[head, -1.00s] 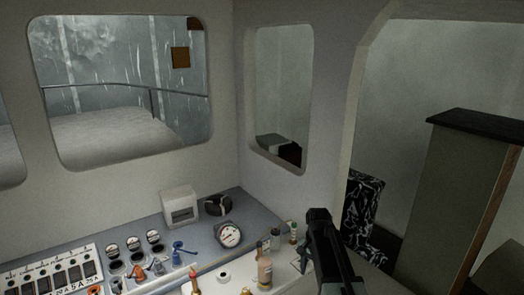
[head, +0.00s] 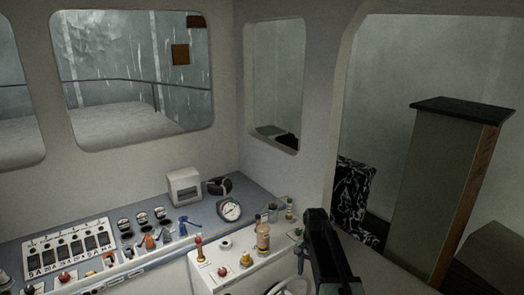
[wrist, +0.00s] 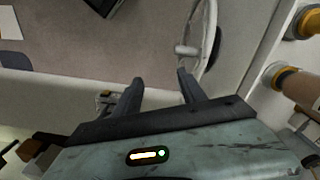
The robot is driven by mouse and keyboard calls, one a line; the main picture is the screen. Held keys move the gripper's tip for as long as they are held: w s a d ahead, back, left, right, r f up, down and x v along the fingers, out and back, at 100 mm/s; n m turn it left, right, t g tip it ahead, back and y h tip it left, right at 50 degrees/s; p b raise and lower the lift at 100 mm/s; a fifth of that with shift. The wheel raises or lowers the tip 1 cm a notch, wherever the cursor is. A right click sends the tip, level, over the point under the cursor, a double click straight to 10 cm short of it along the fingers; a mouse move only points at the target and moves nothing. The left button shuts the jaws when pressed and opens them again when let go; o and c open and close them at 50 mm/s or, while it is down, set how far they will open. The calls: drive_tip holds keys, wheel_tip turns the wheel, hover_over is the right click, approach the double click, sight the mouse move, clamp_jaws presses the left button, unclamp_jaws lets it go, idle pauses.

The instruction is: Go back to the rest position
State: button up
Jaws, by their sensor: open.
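My gripper (wrist: 158,88) shows in the wrist view with its two dark fingers apart and nothing between them. Beyond the fingers is a pale floor, and a white wheel-like rim (wrist: 207,45) is close to the right finger. In the head view my dark arm rises at the lower right, beside the right end of the white console; its fingertips are hard to make out there.
A tall cabinet (head: 430,190) and a black-and-white patterned object (head: 352,195) stand beyond the doorway at right.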

drive_tip(key=s+f+n+b, duration=0.3)
drive_tip(key=s+f+b, duration=0.4)
drive_tip(key=f+b, duration=0.3)
drive_tip(key=s+f+n+b, duration=0.3)
drive_tip(key=s+f+b, duration=0.5)
drive_tip(key=f+b, duration=0.1)
drive_tip(key=shift+a+f+b, duration=0.15)
drive_tip(key=shift+f+b, duration=0.25)
drive_tip(key=shift+f, duration=0.35)
